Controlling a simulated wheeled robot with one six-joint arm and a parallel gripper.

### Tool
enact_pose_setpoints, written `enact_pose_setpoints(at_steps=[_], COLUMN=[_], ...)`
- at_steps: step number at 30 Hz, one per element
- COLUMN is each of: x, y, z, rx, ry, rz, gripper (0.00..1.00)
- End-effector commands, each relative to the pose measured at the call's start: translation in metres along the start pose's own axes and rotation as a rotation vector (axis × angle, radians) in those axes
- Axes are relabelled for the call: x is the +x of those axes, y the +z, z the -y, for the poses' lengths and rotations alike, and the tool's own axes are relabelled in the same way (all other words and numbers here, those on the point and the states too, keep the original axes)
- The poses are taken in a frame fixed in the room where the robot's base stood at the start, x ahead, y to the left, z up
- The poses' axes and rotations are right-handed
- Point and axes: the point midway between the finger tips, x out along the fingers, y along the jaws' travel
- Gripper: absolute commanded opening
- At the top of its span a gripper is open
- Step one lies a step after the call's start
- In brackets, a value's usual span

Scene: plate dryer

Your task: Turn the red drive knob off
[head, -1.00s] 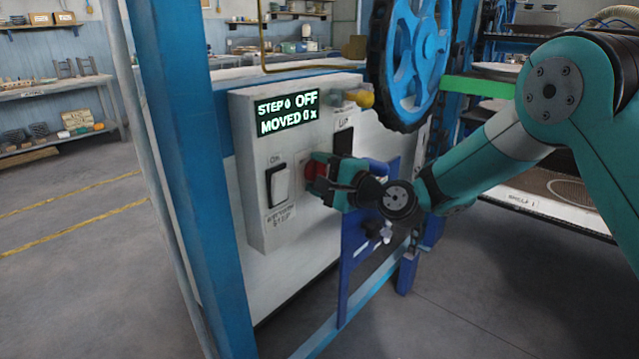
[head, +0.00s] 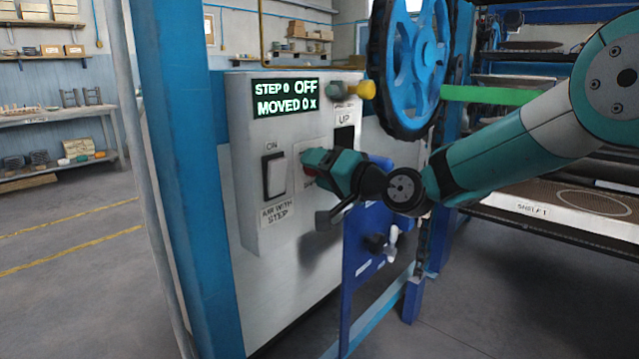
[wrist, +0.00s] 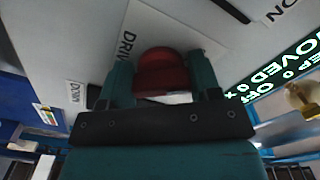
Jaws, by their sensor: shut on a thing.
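The red drive knob (wrist: 163,73) is between the two fingers of my gripper (head: 317,162) in the wrist view, with a finger against each side. My gripper is shut on it, at the front of the white control box (head: 247,130). In the head view the gripper hides most of the knob. A plate lettered "DRIV..." (wrist: 150,30) lies behind the knob, and the rest of its lettering is covered. The display (head: 285,98) reads "STEP 0 OFF" and "MOVED 0 x".
A dark opening under an "UP" label (head: 345,119) is to the right. A blue post (head: 180,150) stands at left.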

Motion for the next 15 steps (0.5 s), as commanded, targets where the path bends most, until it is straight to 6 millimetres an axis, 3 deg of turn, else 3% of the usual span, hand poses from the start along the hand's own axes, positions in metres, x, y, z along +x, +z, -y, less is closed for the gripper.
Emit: enact_pose_setpoints(at_steps=[15], x=[-0.0002], y=[0.0014], z=[-0.0026], rx=[-0.147], ry=[0.003], rz=[0.003], gripper=[0.34])
